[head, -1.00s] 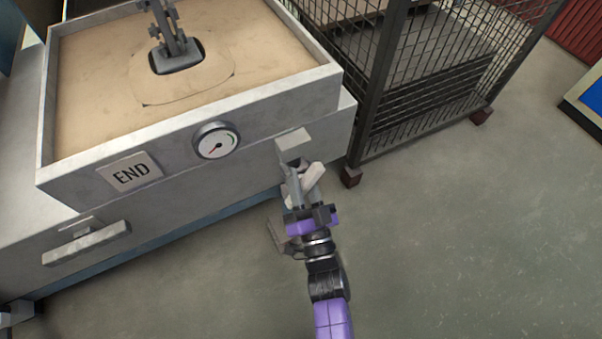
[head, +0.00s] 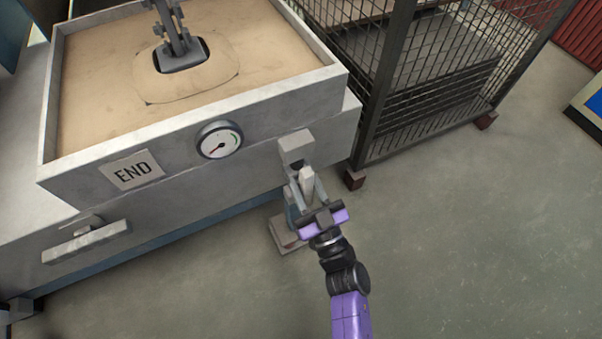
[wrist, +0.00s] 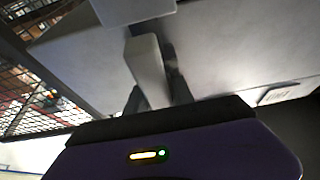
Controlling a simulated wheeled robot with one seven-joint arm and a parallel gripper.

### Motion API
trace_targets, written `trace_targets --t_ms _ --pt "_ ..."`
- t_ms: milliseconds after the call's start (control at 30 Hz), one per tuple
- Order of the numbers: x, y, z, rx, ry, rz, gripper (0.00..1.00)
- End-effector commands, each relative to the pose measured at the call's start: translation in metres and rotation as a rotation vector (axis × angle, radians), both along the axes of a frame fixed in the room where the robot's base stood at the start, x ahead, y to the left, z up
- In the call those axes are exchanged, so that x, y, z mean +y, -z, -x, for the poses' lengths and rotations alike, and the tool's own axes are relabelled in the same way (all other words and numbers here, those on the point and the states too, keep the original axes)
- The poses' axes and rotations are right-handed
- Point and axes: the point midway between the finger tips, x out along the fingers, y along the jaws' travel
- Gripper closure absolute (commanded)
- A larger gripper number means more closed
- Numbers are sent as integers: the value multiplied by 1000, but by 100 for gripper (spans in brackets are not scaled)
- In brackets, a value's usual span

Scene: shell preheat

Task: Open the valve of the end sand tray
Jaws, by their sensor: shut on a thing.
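The end sand tray (head: 95,191) is a grey box of tan sand with an "END" plate (head: 134,170) on its front. The valve is a pale block (head: 296,147) at the front's right end, with a pale lever (head: 307,181) hanging below it. My gripper (head: 303,190) is shut on the lever. In the wrist view the lever (wrist: 148,65) stands between my dark fingers (wrist: 155,92), under the block (wrist: 130,8). My fingers hide part of the lever.
A round gauge (head: 219,140) is on the tray front, its needle pointing low left. A grey fixture (head: 180,55) stands in the sand. A wire-mesh cage (head: 425,105) stands close right of the tray.

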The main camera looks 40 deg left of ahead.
Motion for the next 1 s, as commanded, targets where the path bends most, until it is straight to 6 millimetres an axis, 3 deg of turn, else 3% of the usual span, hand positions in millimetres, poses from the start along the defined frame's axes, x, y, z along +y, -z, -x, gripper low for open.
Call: trace_targets --t_ms 333,367,433,767,1000 --pt "-1 1 1 -6 2 4 100" --pt "-1 1 1 -6 2 4 69" --pt "-1 1 0 -6 2 4 56" --pt "-2 1 1 -4 1 3 56" --pt "-27 11 10 -1 5 4 56"
